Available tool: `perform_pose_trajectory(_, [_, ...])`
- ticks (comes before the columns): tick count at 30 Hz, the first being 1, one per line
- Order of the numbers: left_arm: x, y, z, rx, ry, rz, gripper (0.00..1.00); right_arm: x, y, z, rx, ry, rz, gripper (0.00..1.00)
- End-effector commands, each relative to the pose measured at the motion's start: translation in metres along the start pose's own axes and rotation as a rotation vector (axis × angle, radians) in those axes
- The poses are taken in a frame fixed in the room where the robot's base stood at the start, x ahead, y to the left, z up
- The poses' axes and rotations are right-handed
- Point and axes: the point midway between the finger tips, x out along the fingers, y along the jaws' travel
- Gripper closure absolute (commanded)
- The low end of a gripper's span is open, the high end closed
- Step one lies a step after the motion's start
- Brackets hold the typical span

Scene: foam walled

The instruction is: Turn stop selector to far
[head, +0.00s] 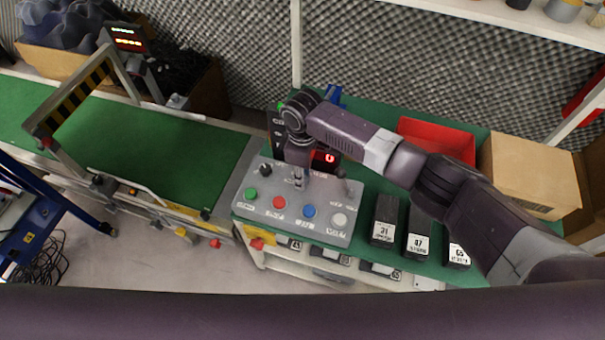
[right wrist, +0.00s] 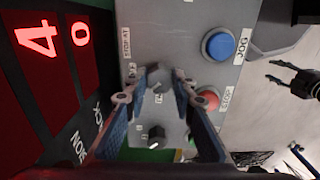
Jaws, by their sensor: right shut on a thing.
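The grey control box (head: 325,228) stands on the green bench top. My right gripper (head: 298,180) points down at its back row of controls and hides most of the stop selector there. In the right wrist view my right gripper (right wrist: 167,85) is shut on the stop selector (right wrist: 158,96), a small knob between the fingertips. A "STOP AT" label shows beside it; I cannot read the selector's setting. Another black knob (right wrist: 155,136) sits on the same panel. My left gripper (right wrist: 270,70) shows dark at the right wrist view's right edge, its fingers apart and empty.
Green (head: 251,194), red (head: 279,203), blue (head: 309,211) and white (head: 339,220) buttons line the box's front. A red digit display stands behind. Black labelled blocks (head: 384,220), a red tray (head: 437,138) and a cardboard box (head: 528,172) are to the right. A green conveyor (head: 150,145) runs left.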

Motion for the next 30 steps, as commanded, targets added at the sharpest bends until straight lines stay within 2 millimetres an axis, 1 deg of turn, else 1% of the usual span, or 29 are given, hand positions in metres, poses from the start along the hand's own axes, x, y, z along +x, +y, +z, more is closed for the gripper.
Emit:
perform_pose_trajectory(9, [-0.0040, 0.0000, -0.0003, 0.000, 0.000, 0.000, 0.60, -0.0012, 0.0003, -0.0010, -0.301, 0.002, 0.001, 1.00])
perform_pose_trajectory(18, [-0.0047, 0.0000, -0.0004, 0.000, 0.000, 0.000, 0.60, -0.0008, 0.0000, -0.0011, -0.562, 0.002, 0.001, 1.00])
perform_pose_trajectory(24, [-0.0045, 0.0000, -0.0004, -0.001, 0.000, 0.000, 0.60, -0.0009, 0.0002, -0.0012, -0.690, 0.002, 0.001, 1.00])
perform_pose_trajectory(30, [-0.0044, 0.0000, -0.0004, -0.001, 0.000, 0.000, 0.60, -0.0010, 0.0001, -0.0013, -0.770, 0.003, 0.002, 1.00])
